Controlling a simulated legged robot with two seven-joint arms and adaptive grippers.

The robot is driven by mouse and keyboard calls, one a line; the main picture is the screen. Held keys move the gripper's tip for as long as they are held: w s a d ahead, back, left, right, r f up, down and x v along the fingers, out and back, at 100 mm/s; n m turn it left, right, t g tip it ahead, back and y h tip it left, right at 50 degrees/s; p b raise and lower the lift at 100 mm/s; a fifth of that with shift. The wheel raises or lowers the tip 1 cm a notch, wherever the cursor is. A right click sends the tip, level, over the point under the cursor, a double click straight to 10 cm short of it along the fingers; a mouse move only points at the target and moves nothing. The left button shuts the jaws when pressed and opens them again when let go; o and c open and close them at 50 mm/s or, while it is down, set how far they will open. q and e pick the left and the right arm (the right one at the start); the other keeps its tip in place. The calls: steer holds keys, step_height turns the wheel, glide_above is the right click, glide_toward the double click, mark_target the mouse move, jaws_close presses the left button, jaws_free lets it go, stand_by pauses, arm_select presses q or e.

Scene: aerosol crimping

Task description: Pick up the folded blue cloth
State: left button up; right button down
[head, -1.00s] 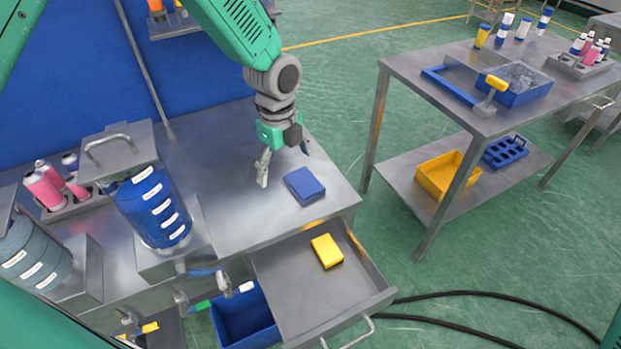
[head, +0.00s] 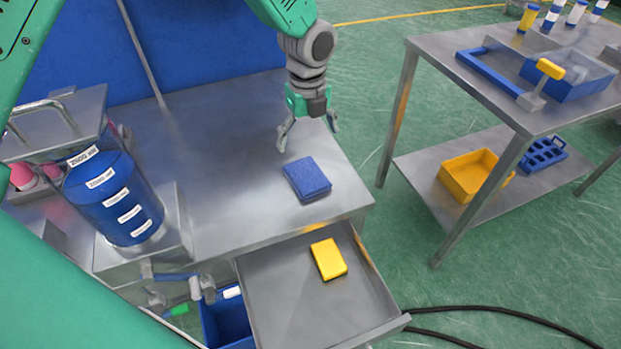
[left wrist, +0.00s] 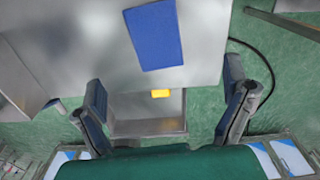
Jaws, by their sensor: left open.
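The folded blue cloth (head: 307,179) lies flat on the steel bench top near its front right corner. It also shows in the left wrist view (left wrist: 154,35), beyond and between my fingers. My left gripper (head: 308,136) is open and empty, above the bench and just behind the cloth in the head view. Its two fingers (left wrist: 165,98) are spread wide in the left wrist view and do not touch the cloth. My right gripper is not in view.
An open drawer (head: 290,299) below the cloth holds a yellow block (head: 328,259). A blue drum (head: 113,198) stands at the left. A steel side table (head: 440,62) with a blue tray and a yellow bin (head: 470,177) stands at the right. Black cables lie on the floor.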

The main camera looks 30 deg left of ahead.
arm_select(q)
glide_above(307, 175)
steer(key=f, duration=0.6)
steer(key=shift+w+a, duration=0.25)
steer(key=shift+a, duration=0.1)
steer(key=shift+d+f, duration=0.3)
steer(key=shift+f, duration=0.15)
steer(key=f, duration=0.4)
steer(key=shift+s+d+f, duration=0.1)
steer(key=shift+s+f, duration=0.05)
steer(key=shift+s, duration=0.05)
steer(key=shift+a+f, duration=0.2)
steer(key=shift+a, duration=0.1)
steer(key=c, duration=1.1)
steer(key=shift+d, duration=0.2)
steer(key=shift+c, duration=0.3)
